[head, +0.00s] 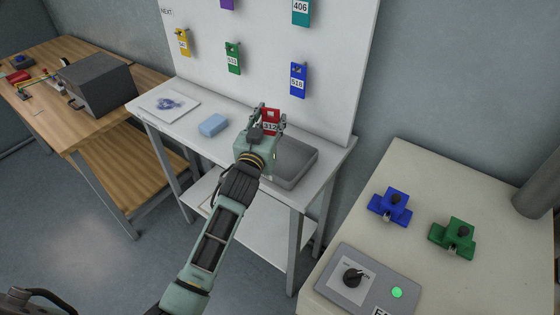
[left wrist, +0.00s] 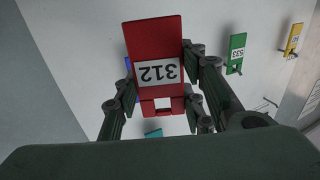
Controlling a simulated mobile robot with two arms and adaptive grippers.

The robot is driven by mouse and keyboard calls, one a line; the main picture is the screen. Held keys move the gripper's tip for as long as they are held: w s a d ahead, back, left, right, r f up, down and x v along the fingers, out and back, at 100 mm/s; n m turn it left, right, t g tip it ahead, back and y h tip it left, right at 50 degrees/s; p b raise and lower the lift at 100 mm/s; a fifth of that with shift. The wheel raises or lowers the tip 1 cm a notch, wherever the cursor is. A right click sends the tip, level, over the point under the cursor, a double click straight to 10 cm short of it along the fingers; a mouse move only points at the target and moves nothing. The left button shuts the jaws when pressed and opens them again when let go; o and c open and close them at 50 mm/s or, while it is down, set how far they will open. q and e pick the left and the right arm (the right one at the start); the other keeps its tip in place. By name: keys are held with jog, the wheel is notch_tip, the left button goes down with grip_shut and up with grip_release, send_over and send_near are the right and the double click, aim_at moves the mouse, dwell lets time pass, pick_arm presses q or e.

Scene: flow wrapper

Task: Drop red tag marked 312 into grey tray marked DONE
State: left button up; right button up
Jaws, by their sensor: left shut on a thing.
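The red tag marked 312 (head: 271,117) is held in my left gripper (head: 268,125), in front of the white board and above the table. In the left wrist view the red tag (left wrist: 155,50) sits between the two fingers of the left gripper (left wrist: 160,95), its number upside down in that picture. The grey tray (head: 294,164) is on the white table, just right of and below the gripper in the head view. Part of the tray is hidden behind the gripper, and no DONE marking is readable. My right gripper is not clearly in view.
The white board (head: 265,65) holds several coloured tags, among them a blue one (head: 298,80) and a green one (head: 233,57). A control box (head: 362,280) stands on the beige cabinet at right.

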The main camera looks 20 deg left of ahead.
aim_at(271, 133)
pick_arm(q)
notch_tip(271, 133, down, 3)
jog(key=shift+r+b, duration=0.1)
jog(key=shift+b, duration=0.85)
jog(key=shift+f+b, duration=0.45)
jog(key=shift+f, duration=0.1)
jog(key=shift+r, duration=0.1)
jog(key=o, duration=1.2)
pick_arm(e)
jog(key=f, duration=0.3)
jog(key=shift+s+f, duration=0.25)
jog(key=shift+f, duration=0.05)
pick_arm(q)
jog(key=shift+s, duration=0.1)
jog(key=s, duration=1.2)
pick_arm(e)
jog(key=shift+a, duration=0.1)
